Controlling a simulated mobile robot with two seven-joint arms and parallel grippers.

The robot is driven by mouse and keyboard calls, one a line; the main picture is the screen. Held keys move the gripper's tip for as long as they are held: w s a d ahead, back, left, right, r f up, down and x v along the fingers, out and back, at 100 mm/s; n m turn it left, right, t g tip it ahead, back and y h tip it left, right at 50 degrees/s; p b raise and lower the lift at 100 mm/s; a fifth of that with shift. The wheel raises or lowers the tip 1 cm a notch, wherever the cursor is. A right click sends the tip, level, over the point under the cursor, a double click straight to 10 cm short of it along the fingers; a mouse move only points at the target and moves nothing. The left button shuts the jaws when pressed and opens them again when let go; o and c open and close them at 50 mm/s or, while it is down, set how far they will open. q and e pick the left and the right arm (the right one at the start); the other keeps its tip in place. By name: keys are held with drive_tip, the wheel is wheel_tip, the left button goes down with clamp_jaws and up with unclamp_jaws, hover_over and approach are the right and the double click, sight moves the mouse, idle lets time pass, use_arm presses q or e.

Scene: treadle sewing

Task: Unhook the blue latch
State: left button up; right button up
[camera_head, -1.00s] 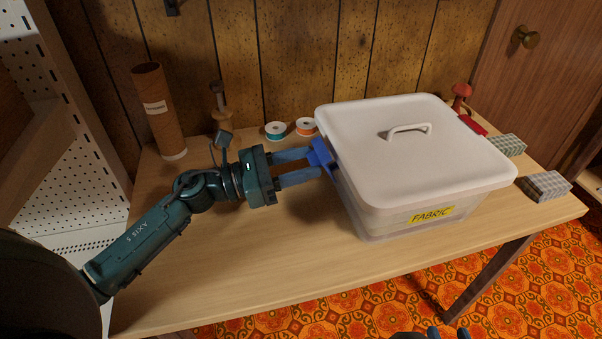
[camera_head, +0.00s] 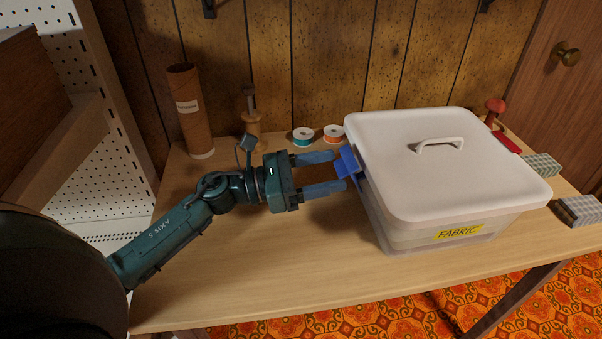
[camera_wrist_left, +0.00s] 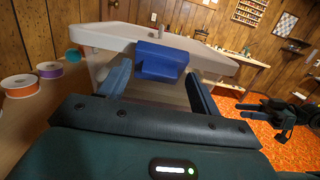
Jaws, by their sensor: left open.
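The white lidded box (camera_head: 400,205) with a yellow FABRIC label stands on the table. The blue latch (camera_head: 347,165) is on its left side, by the lid rim, and sticks outward from the box. In the left wrist view the latch (camera_wrist_left: 160,62) is a wide blue flap at the lid's edge, straight ahead between the fingers.
A cardboard tube (camera_head: 190,115), a wooden spindle (camera_head: 250,118) and two ribbon spools (camera_head: 303,137) stand behind my left arm. The table front (camera_head: 270,270) is clear.

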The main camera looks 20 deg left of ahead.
use_arm(q)
drive_tip(key=b+v, duration=0.2)
drive_tip(key=v, duration=1)
drive_tip(key=shift+s+a, duration=0.2)
drive_tip(key=shift+a, duration=0.05)
drive_tip(key=shift+f, duration=0.1)
drive_tip(key=shift+c, duration=0.4)
